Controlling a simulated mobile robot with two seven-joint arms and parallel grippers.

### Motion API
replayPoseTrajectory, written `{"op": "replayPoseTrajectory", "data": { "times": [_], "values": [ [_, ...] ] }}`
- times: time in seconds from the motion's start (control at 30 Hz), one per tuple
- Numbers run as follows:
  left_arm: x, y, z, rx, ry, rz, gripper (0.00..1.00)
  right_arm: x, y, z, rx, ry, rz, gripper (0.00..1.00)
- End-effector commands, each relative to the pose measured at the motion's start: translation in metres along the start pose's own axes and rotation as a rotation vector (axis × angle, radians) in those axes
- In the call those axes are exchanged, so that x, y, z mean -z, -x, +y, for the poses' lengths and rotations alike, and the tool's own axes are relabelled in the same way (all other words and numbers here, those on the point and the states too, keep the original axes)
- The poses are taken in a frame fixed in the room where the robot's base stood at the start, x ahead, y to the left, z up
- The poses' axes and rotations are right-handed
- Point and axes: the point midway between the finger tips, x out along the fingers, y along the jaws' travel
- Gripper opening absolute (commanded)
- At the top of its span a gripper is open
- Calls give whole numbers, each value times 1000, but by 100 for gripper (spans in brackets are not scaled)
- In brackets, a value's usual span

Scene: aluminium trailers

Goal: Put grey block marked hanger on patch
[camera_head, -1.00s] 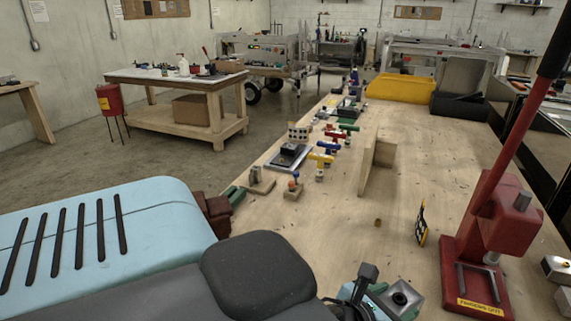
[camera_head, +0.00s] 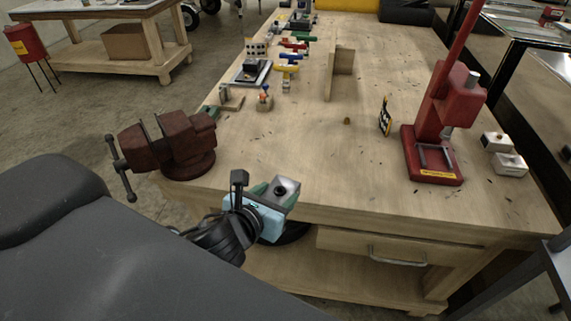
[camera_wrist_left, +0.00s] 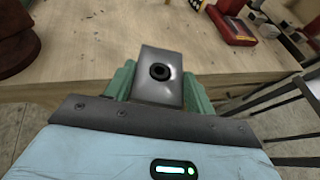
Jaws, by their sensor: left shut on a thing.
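My left gripper (camera_head: 275,192) has green fingers and is shut on a grey metal block (camera_head: 289,183) with a dark round hole in its top. In the head view it holds the block at the near edge of the wooden workbench (camera_head: 290,152). In the left wrist view the grey block (camera_wrist_left: 152,62) sits between the green fingers of my left gripper (camera_wrist_left: 157,88), with the bench edge behind. I cannot read any hanger mark on it. I cannot make out a patch on the bench. My right gripper is not in view.
A dark red vise (camera_head: 165,148) stands at the bench's left corner. A red press (camera_head: 435,140) stands at the right, with a black-and-white marked plate (camera_head: 385,116) left of it. A wooden upright (camera_head: 335,72) and several coloured parts stand farther back. The bench's near middle is mostly clear.

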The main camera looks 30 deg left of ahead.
Motion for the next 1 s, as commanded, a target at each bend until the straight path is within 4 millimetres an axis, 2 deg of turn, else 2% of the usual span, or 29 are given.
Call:
{"op": "replayPoseTrajectory", "data": {
  "times": [0.03, 0.17, 0.27, 0.5, 0.73, 0.9, 1.0],
  "values": [
    [-2, 0, 0, 0, 0, -4, 17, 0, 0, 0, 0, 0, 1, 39],
    [-2, -5, 0, -10, 5, -7, 17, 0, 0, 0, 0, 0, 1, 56],
    [-5, -19, 1, -38, 19, -16, 17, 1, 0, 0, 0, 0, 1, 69],
    [-15, -82, -6, -157, 75, -34, 17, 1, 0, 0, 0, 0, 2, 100],
    [-25, -133, -29, -236, 107, -20, 17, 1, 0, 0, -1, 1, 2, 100],
    [-30, -152, -45, -259, 112, -9, 17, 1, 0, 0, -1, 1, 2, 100],
    [-31, -157, -49, -265, 111, -5, 17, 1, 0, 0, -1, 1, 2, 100]
  ]
}}
